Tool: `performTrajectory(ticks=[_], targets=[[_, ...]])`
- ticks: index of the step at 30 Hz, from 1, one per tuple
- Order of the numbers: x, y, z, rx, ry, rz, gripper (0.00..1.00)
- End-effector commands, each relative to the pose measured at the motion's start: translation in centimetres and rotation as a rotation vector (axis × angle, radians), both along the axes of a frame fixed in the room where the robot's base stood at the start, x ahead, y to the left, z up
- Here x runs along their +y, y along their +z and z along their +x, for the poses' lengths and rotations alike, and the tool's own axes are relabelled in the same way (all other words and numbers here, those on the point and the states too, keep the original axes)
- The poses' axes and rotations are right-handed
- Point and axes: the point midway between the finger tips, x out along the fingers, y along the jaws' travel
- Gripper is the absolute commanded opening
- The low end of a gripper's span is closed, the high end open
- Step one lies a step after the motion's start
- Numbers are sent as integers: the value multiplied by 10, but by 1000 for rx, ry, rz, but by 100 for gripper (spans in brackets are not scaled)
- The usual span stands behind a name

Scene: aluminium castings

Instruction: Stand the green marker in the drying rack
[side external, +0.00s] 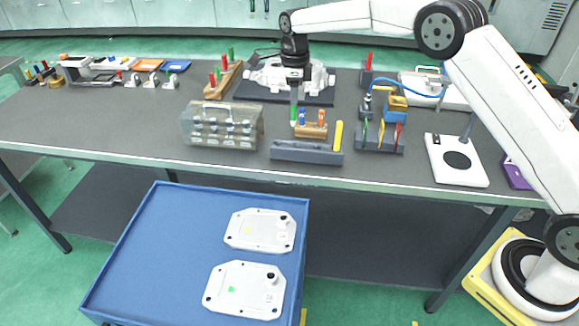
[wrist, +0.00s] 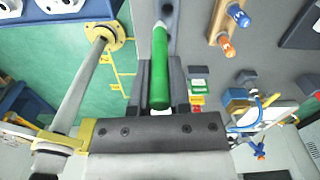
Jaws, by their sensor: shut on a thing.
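The green marker (wrist: 159,70) is held between the two dark fingers of my gripper (wrist: 160,88) in the wrist view. In the side external view the marker (side external: 293,114) hangs upright below my gripper (side external: 294,98). A small wooden rack (side external: 311,131) holds a blue marker (side external: 302,117) and an orange marker (side external: 321,117), both upright. The green marker's lower end shows close to the rack's left end. In the wrist view the rack (wrist: 222,22) lies to the upper right, apart from the marker. I cannot tell whether the marker's tip touches anything.
A clear case (side external: 221,126) stands left of the rack, a grey bar (side external: 306,152) in front, and a yellow marker (side external: 338,135) to the right. A grey holder (side external: 380,140) stands further right. Another wooden block (side external: 222,82) with red and green markers and a white casting (side external: 262,76) are behind.

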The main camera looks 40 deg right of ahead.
Motion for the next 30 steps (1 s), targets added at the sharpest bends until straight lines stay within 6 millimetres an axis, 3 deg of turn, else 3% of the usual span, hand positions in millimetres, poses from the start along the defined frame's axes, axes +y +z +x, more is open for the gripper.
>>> performTrajectory(ticks=[6, 20, 30], targets=[[-16, 3, 2, 6, -22, -8, 0], [-16, 3, 2, 6, -22, -7, 0], [-16, -11, 2, 6, -22, -7, 0]])
